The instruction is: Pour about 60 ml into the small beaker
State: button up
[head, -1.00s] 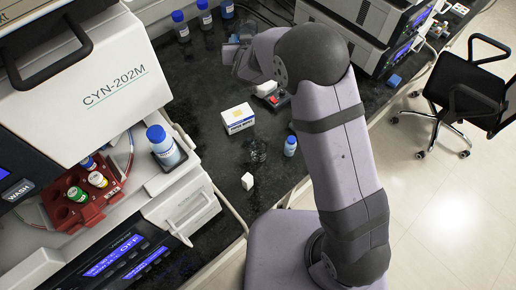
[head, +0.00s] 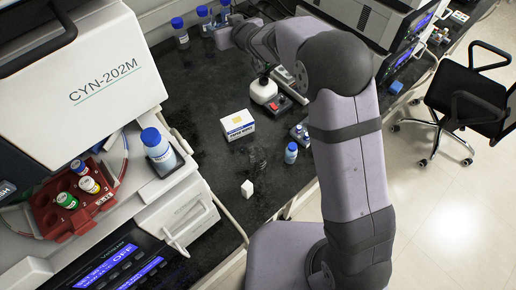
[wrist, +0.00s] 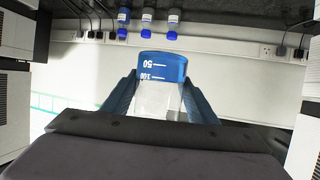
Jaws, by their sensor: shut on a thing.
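My gripper (wrist: 161,98) is shut on a clear vessel with blue contents and white graduation marks (wrist: 163,67), one reading 50. The vessel sits between the two blue-grey fingers in the wrist view. In the head view my gripper (head: 224,38) is at the far end of the dark bench, near several blue-capped bottles, and the held vessel is hard to make out there. A faint, clear glass vessel (head: 258,166), perhaps the small beaker, stands on the bench in front of the white box. Its contents cannot be told.
Blue-capped bottles (head: 181,34) line the back. A machine (head: 100,80) fills the left.

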jog(key=shift+a+r+n+g+y+b, duration=0.25)
jog(key=shift+a+n+g+y+b, duration=0.25)
jog(key=shift+a+n+y, duration=0.25)
jog(key=shift+s+a+f+n+g+y+b, duration=0.25)
jog(key=shift+a+n+g+y+b, duration=0.2)
jog(key=shift+n+g+y, duration=0.25)
jog(key=s+d+f+n+g+y+b, duration=0.1)
jog(key=s+d+f+n+g+b, duration=0.3)
jog(key=f, duration=0.8)
jog(key=s+d+f+n+g+y+b, duration=0.2)
jog(key=s+d+f+n+g+b, duration=0.2)
jog(key=s+d+f+n+g, duration=0.4)
notch_tip(320, 180, down, 4)
jog(key=shift+s+f+n+g, duration=0.1)
jog(key=shift+s+n+g, duration=0.25)
jog(key=shift+s+g, duration=0.5)
jog(key=shift+r+p, duration=0.2)
jog(key=shift+p, duration=0.1)
